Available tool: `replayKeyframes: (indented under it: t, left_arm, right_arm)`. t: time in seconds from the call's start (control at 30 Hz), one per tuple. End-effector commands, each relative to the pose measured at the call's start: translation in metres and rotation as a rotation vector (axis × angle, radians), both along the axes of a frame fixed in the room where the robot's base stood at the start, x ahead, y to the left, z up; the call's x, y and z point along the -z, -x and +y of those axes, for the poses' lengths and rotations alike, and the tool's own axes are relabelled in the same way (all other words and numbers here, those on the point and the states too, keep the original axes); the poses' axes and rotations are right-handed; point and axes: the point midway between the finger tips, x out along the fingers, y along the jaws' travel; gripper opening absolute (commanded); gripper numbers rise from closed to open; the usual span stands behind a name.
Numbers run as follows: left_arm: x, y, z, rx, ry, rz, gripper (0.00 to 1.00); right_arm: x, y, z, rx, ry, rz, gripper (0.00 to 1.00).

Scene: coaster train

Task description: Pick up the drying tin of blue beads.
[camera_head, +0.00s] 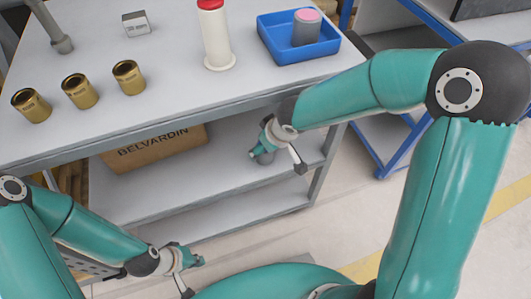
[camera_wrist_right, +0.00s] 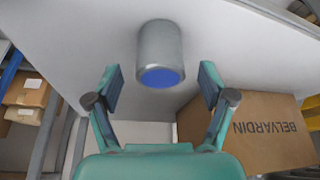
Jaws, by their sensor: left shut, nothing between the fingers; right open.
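The grey tin of blue beads (camera_wrist_right: 160,48) stands on the lower shelf in the right wrist view, its round blue top facing the camera. In the head view only a small grey part of the tin (camera_head: 265,158) shows under my right gripper (camera_head: 277,161). In the right wrist view my right gripper (camera_wrist_right: 158,85) is open, its fingers on either side of the tin's line, with gaps to both sides and no contact visible. My left gripper (camera_head: 193,276) is shut and empty at the lower left, in front of the shelves.
A BELVARDIN cardboard box (camera_head: 155,148) stands on the same shelf, left of the tin. The upper bench top (camera_head: 170,75) overhangs this shelf. It carries several brass cups (camera_head: 80,91), a red-capped white bottle (camera_head: 215,40) and a blue tray (camera_head: 275,45) holding a grey, pink-topped tin (camera_head: 306,28).

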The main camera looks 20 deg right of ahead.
Motion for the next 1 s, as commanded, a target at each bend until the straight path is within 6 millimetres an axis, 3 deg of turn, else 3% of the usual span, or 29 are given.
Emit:
replayKeyframes:
  t: [0.03,0.13,0.43,0.83,1.0]
  left_arm:
    - [0.007,0.0,0.0,0.0,0.0,0.0,0.0]
    - [0.01,0.0,0.0,0.0,0.0,0.0,0.0]
    - [0.01,0.0,0.0,0.0,0.0,0.0,0.0]
    - [0.01,0.0,0.0,0.0,0.0,0.0,0.0]
    - [0.01,0.0,0.0,0.0,0.0,0.0,0.0]
  right_arm:
    - [0.011,-0.003,0.001,0.001,-0.001,0.001,0.81]
    - [0.02,-0.007,0.003,0.001,-0.001,0.001,0.81]
    - [0.022,-0.009,0.003,0.001,-0.001,-0.001,0.81]
    - [0.022,-0.009,0.004,0.0,-0.001,-0.001,0.15]
    - [0.021,-0.009,0.004,0.0,-0.001,-0.001,0.14]
